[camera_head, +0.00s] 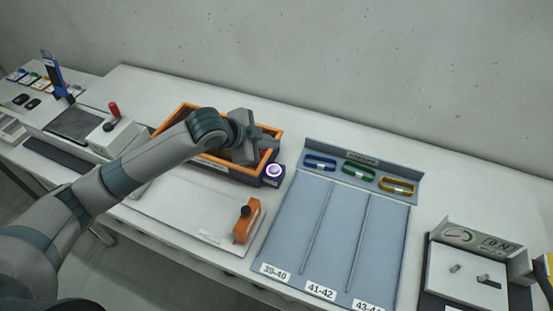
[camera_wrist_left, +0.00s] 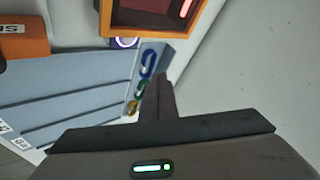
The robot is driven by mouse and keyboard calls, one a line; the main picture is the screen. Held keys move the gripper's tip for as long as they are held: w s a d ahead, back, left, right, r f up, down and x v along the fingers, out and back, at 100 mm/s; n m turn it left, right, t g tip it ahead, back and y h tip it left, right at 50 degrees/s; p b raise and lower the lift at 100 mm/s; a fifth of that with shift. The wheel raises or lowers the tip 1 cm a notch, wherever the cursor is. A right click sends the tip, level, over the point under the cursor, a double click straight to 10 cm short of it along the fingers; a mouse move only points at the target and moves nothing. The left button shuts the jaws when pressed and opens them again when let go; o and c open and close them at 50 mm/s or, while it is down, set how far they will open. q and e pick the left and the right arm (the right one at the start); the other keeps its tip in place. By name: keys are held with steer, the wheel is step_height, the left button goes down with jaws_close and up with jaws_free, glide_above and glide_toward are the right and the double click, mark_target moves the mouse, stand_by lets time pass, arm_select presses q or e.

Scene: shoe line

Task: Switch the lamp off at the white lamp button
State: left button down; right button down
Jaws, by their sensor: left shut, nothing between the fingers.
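The white lamp button (camera_head: 273,170) sits on a small dark box at the right front corner of the orange-rimmed crate, with a pale violet-white ring glowing around it. In the left wrist view the glowing lamp button (camera_wrist_left: 126,42) shows at the top, partly cut by the crate's edge. My left gripper (camera_head: 270,140) is shut and empty, above the crate's right end, behind the button and apart from it. Its fingers (camera_wrist_left: 158,95) point up the middle of the left wrist view. My right gripper is not in view.
The orange-rimmed crate (camera_head: 187,107) lies under my left forearm. An orange clamp-like tool (camera_head: 246,221) stands on a white board in front of the button. A grey sorting rack (camera_head: 315,225) with blue, green and yellow loops is to the right. A gauge box (camera_head: 465,268) stands far right.

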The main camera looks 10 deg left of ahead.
mark_target(270, 167)
arm_select(q)
steer(key=shift+w+a+r, duration=0.2)
steer(key=shift+w+r, duration=0.15)
steer(key=shift+w, duration=0.2)
steer(key=shift+w+a+r, duration=0.2)
steer(key=shift+w+r, duration=0.15)
steer(key=shift+w, duration=0.15)
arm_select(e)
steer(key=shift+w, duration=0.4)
